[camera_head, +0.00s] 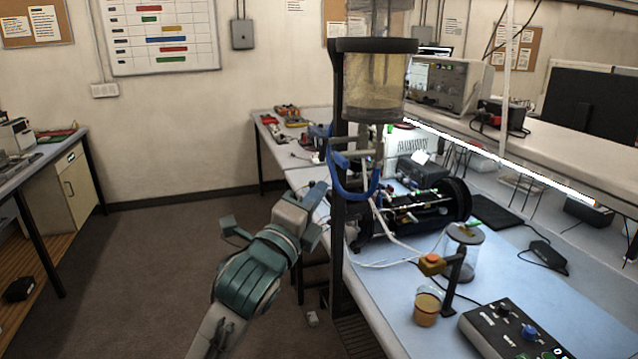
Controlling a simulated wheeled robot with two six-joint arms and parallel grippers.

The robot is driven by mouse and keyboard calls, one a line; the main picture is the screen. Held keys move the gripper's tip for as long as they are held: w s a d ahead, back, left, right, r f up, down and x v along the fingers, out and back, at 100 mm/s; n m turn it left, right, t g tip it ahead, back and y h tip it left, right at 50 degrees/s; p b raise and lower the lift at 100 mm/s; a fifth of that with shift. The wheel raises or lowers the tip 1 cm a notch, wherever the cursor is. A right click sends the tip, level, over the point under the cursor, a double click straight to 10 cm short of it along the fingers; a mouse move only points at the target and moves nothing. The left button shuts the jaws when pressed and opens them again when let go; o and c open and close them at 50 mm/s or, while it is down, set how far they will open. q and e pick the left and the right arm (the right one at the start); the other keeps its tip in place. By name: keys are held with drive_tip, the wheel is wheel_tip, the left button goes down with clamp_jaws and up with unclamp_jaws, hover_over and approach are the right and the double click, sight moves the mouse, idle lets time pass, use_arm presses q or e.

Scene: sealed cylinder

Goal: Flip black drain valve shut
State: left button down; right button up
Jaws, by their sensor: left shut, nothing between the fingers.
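A clear cylinder (375,85) with yellowish liquid hangs in a dark frame at the bench's near corner, with a black rim around its top. Beneath it are small pipe fittings (366,150) and a blue curved tube (345,185). I cannot clearly pick out the black drain valve or its lever position among these fittings. My left gripper (316,196), on a teal and grey arm, is shut and empty. In the picture it is below and left of the fittings, beside the dark post. Contact cannot be told. My right gripper is not in view.
The blue-topped bench (395,305) holds a black cylindrical machine (420,210), a beaker of amber liquid (427,308), a clear jar (462,255) and a control box (510,330). The dark post (337,240) stands right of my arm. The floor at left is clear.

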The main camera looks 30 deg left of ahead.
sight(323, 149)
use_arm(q)
drive_tip(key=w+a+r+p, duration=0.2)
drive_tip(key=w, duration=0.3)
drive_tip(key=shift+w+a+r+p, duration=0.3)
drive_tip(key=shift+w+a, duration=0.1)
drive_tip(key=shift+w+a+m+t+b, duration=0.1)
drive_tip(key=shift+m+t+b, duration=0.2)
drive_tip(key=shift+m+b, duration=0.15)
